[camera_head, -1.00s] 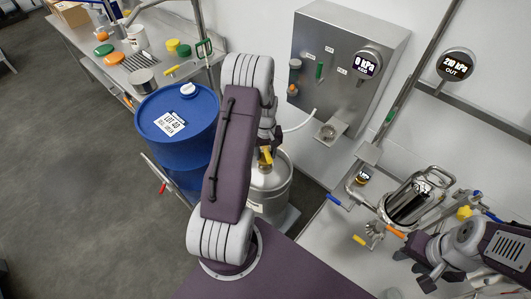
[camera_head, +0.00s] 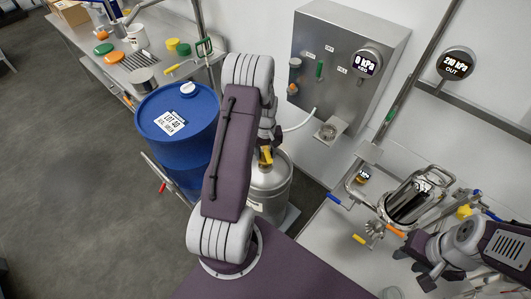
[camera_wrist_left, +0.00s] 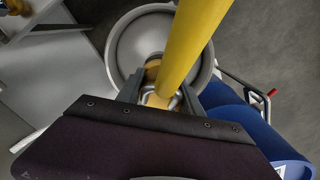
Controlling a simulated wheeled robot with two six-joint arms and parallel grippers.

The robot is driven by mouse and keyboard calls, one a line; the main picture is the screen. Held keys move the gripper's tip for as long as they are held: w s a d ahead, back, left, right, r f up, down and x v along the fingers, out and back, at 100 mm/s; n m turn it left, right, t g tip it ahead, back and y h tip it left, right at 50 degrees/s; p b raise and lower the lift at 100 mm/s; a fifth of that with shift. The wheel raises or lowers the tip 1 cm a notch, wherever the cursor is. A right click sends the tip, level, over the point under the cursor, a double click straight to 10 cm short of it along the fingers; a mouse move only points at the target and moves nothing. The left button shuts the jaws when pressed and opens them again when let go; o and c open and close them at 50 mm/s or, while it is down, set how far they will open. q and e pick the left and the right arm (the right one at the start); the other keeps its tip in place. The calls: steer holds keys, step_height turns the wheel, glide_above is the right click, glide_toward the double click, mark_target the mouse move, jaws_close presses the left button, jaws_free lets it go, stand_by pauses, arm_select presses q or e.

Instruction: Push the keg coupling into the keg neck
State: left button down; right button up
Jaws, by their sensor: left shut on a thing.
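The keg coupling, with a yellow handle (camera_head: 266,156), is over the keg's top. My left gripper (camera_wrist_left: 158,98) is shut on the coupling (camera_wrist_left: 161,102). In the left wrist view, the yellow handle (camera_wrist_left: 194,40) rises toward the camera, and the keg's round top (camera_wrist_left: 122,45) lies behind it. The neck is hidden, so I cannot tell how deep the coupling sits. My right gripper (camera_head: 414,268) is open and empty over the right-hand bench.
A blue drum (camera_head: 192,100) with a white label stands left of the keg. A steel wall cabinet (camera_head: 330,60) with a 0 kPa gauge is behind. A steel vessel (camera_head: 410,200) with valves stands on the right bench. The floor at left is clear.

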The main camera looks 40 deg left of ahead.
mark_target(266, 147)
arm_select(q)
steer(key=shift+f+b, duration=0.8)
steer(key=shift+f, duration=0.55)
steer(key=c, duration=0.7)
jaws_free()
steer(key=shift+r, duration=0.15)
step_height(266, 147, up, 7)
steer(key=p, duration=0.6)
